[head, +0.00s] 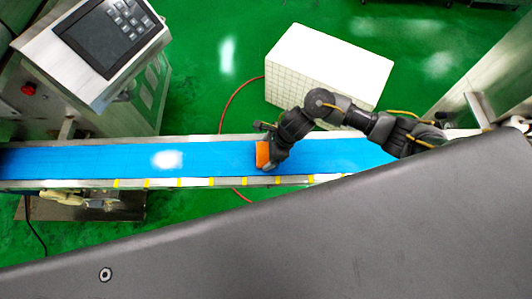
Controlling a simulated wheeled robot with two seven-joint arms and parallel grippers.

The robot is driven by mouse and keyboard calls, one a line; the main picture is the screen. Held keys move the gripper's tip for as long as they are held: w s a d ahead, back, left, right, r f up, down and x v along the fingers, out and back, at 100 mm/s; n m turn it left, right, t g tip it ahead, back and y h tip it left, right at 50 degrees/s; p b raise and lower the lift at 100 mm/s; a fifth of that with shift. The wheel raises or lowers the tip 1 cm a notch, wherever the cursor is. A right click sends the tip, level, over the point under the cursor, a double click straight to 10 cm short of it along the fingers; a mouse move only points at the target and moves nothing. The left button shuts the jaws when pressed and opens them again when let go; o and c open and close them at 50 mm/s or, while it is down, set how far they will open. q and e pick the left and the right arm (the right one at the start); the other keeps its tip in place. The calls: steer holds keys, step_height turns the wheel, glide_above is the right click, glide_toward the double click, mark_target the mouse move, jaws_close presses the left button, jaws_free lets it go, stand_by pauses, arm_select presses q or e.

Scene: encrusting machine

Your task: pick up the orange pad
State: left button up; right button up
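The orange pad (262,154) lies on or just above the blue conveyor belt (210,158), near the middle of the head view. My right gripper (268,146) is at the pad, coming from the upper right, with dark finger parts close above and beside it. The gripper partly covers the pad's right side. I cannot tell whether the fingers are closed on the pad or only around it. My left gripper is not in view.
A machine with a tilted control panel (108,35) stands at the upper left, beside the belt. A white box (330,65) stands on the green floor behind my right arm. Metal rails with yellow marks (180,183) edge the belt. The belt's left part is clear.

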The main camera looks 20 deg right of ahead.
mark_target(261, 153)
steer(key=shift+c, duration=1)
steer(key=shift+r, duration=0.5)
step_height(261, 153, up, 2)
steer(key=shift+r+b, duration=0.25)
steer(key=shift+b, duration=0.4)
steer(key=s+a+r+p, duration=0.3)
steer(key=s+r, duration=0.6)
steer(key=s, duration=0.4)
steer(key=shift+s+a+r, duration=0.25)
steer(key=shift+a+r, duration=0.05)
